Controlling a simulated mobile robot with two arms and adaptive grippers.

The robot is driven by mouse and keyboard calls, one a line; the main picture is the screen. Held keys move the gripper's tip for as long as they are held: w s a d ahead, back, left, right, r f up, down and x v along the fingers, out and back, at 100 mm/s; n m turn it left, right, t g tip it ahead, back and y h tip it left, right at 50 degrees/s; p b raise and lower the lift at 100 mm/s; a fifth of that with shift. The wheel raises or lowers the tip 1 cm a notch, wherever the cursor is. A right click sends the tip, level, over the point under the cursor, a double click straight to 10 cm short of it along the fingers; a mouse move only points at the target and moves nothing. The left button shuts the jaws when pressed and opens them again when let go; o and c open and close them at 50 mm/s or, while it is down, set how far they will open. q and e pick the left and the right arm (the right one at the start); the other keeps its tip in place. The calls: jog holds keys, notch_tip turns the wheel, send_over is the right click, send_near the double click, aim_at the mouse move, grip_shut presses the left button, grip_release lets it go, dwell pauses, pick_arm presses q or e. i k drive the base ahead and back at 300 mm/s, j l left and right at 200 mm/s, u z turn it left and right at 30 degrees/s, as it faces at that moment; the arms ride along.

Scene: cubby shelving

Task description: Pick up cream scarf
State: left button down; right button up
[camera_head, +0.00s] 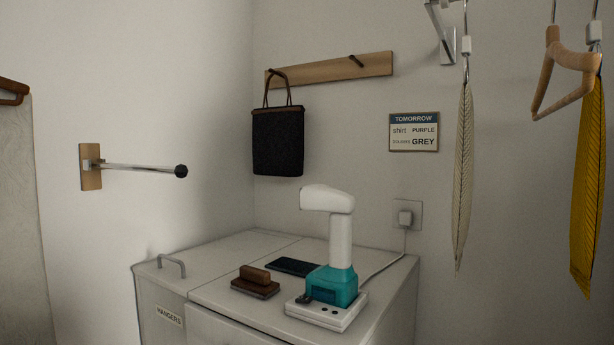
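A cream scarf (463,175) with a fine leaf-like pattern hangs at the right of the head view. It is long and narrow, tapers to a point at the bottom, and hangs from a metal hook with a pale clip (465,69). A yellow scarf-like cloth (588,185) hangs further right from a similar clip. Neither of my grippers shows in this view, so nothing is seen touching the cream scarf.
A white cabinet (225,262) stands below, bearing a teal and white device (332,280), a brown brush (255,282) and a dark phone (293,267). A wooden hanger (566,75) hangs between the cloths. A metal rod (140,168) juts from the left wall. A black bag (278,142) hangs behind.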

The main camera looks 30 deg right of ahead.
aim_at(463, 175)
jog(key=z, duration=1.65)
